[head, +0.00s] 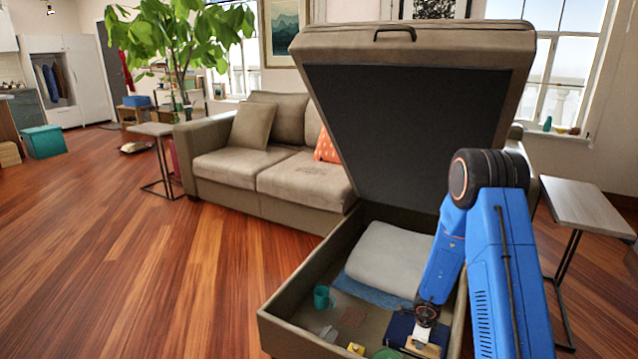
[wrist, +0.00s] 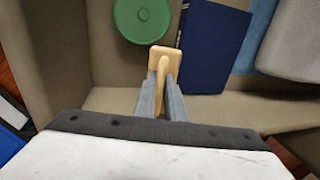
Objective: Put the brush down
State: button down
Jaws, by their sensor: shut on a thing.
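My gripper (wrist: 160,98) is shut on a tan wooden brush (wrist: 164,58). The fingers sit either side of its handle, and its wider block end points away from the wrist. In the head view my gripper (head: 426,335) is low inside the open sofa storage box (head: 290,335), near its right front part. The tan brush (head: 422,349) shows under it there, over or beside a dark blue book (head: 399,330). I cannot tell whether the brush touches anything below. Its bristles are not visible.
A green round thing (wrist: 143,18) and the blue book, also in the wrist view (wrist: 213,50), lie close to the brush. The box also holds a teal mug (head: 321,297), a grey folded blanket (head: 385,258) and small items. The raised lid (head: 400,110) stands behind.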

jog(key=shift+s+a, duration=0.25)
jog(key=shift+s, duration=0.7)
jog(key=shift+w+a+r, duration=0.15)
jog(key=shift+w+r, duration=0.05)
jog(key=shift+w, duration=0.35)
jog(key=shift+w+a+r, duration=0.1)
jog(key=shift+w+r, duration=0.05)
jog(key=shift+w, duration=0.35)
jog(key=shift+w+a+r, duration=0.2)
jog(key=shift+w+a, duration=0.1)
jog(key=shift+w, duration=0.35)
jog(key=shift+w+a+r, duration=0.2)
jog(key=shift+w+a, duration=0.1)
jog(key=shift+w, duration=0.3)
jog(key=shift+d+f, duration=0.15)
jog(key=shift+d, duration=0.05)
